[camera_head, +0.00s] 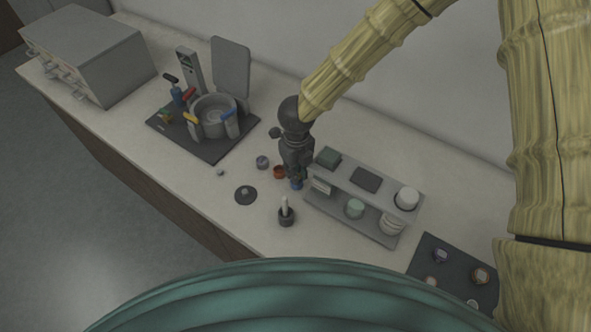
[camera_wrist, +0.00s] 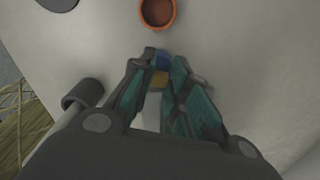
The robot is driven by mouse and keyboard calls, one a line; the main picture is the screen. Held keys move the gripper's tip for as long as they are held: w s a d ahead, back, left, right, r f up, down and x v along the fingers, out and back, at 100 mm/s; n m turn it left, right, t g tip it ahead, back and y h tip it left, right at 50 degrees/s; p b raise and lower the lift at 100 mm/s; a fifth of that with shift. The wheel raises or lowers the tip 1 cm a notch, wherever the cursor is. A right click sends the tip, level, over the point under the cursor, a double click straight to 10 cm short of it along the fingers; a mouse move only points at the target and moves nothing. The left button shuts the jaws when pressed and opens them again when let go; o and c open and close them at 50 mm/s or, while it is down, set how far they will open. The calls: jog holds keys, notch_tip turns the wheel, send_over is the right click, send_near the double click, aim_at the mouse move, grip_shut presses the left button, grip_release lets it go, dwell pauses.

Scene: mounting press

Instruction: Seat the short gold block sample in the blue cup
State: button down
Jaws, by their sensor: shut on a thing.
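My gripper (camera_head: 296,174) points down at the counter beside the grey rack. In the wrist view my gripper (camera_wrist: 163,72) is shut on the gold block (camera_wrist: 159,79), with only a small gold patch showing between the teal fingers. The blue cup (camera_head: 297,185) stands on the counter directly under the fingertips. In the wrist view a part of the blue cup (camera_wrist: 162,62) shows just beyond the gold block. The fingers hide much of both. I cannot tell whether the block is inside the cup or just above it.
An orange-red cup (camera_head: 279,172) stands close to the left of the blue cup; a purple-grey cup (camera_head: 262,162) is farther left. The grey rack (camera_head: 340,211) is close on the right. A mortar with pestle (camera_head: 286,216) and dark disc (camera_head: 246,195) are nearer the front edge.

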jog(key=shift+s+f, duration=0.55)
jog(key=shift+f, duration=0.35)
dwell(0.8)
jog(key=c, duration=1.3)
grip_release()
jog(key=shift+o, duration=1.2)
jog(key=shift+f, duration=0.1)
jog(key=shift+s, duration=0.1)
jog(key=shift+w+a+r+p, duration=0.1)
jog(key=shift+w+r+p, duration=0.05)
jog(key=shift+r+p, duration=0.5)
jog(key=shift+w+a+r+p, duration=0.15)
jog(key=shift+r+p, duration=0.3)
jog(key=shift+r, duration=0.25)
jog(key=shift+w+d+r+p, duration=0.1)
jog(key=shift+r+p, duration=0.4)
jog(key=shift+r, duration=0.1)
jog(key=shift+w+d+r+p, duration=0.1)
jog(key=shift+r+p, duration=0.35)
jog(key=shift+r, duration=0.1)
jog(key=shift+a+r+p, duration=0.1)
jog(key=shift+r+p, duration=1.1)
jog(key=shift+r, duration=0.25)
